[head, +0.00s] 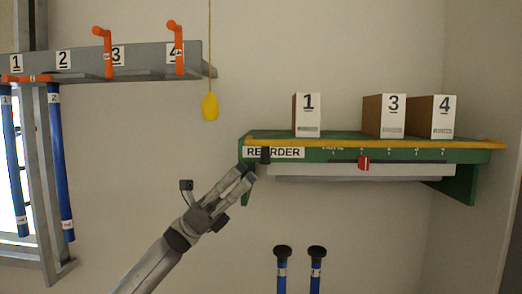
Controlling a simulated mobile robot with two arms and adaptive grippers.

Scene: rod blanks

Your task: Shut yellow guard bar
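The yellow guard bar (380,145) lies level along the front of the green shelf (470,158), in front of the boxes, and its right end reaches a little past the shelf. Whether the tips touch the shelf cannot be told. My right gripper is not in view.
Boxes 1 (308,115), 3 (391,116) and 4 (440,117) stand on the shelf. A red slider (364,163) is on its front. A yellow pull (210,106) hangs on a cord. A grey rack (140,60) with orange levers and blue rods (61,165) is left.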

